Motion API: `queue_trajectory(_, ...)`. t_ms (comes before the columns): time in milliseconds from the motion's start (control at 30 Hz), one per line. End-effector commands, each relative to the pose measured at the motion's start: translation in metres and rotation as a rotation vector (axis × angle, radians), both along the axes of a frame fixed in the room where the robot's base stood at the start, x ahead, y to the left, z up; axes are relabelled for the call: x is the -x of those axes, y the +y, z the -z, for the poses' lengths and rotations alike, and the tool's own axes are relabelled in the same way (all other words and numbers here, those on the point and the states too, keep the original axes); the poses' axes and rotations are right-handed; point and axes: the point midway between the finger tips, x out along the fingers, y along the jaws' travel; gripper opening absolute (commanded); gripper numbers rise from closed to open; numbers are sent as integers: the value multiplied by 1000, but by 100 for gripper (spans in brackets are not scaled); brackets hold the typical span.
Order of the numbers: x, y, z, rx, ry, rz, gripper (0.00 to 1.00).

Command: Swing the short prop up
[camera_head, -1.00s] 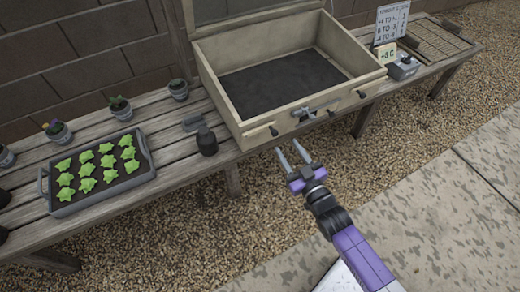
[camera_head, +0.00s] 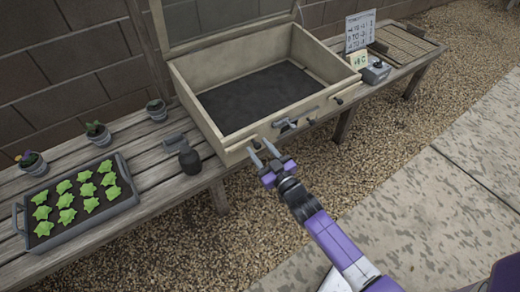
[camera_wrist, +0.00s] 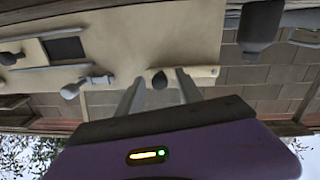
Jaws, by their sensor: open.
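A pale wooden cold frame (camera_head: 223,150) stands on the bench, its glazed lid (camera_head: 222,18) raised at the back. Its front face carries bars with dark knobs: a left knob (camera_head: 256,143), a middle knob (camera_head: 311,120) and a right knob (camera_head: 338,101). I cannot tell surely which belongs to the short prop. My gripper (camera_head: 263,152) is open and empty in front of the left knob. In the wrist view, this dark knob (camera_wrist: 160,80) shows between the fingertips, with a pale bar (camera_wrist: 203,72) lying along the face, partly behind a finger. Contact cannot be judged.
A grey catch (camera_head: 290,123) is on the front face. A dark bottle (camera_head: 190,160) stands left of the frame, beside a seedling tray (camera_head: 128,198) and several pots. A grey box (camera_head: 375,72) and sign (camera_head: 360,32) stand right. Gravel before the bench is clear.

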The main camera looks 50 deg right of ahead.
Motion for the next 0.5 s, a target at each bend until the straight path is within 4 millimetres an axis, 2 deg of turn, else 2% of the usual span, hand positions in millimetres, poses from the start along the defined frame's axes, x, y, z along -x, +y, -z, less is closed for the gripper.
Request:
queue_trajectory(67, 0, 0, 0, 0, 0, 0, 41)
queue_trajectory(267, 0, 0, 0, 0, 0, 0, 2)
queue_trajectory(500, 1, 0, 0, 0, 0, 0, 0)
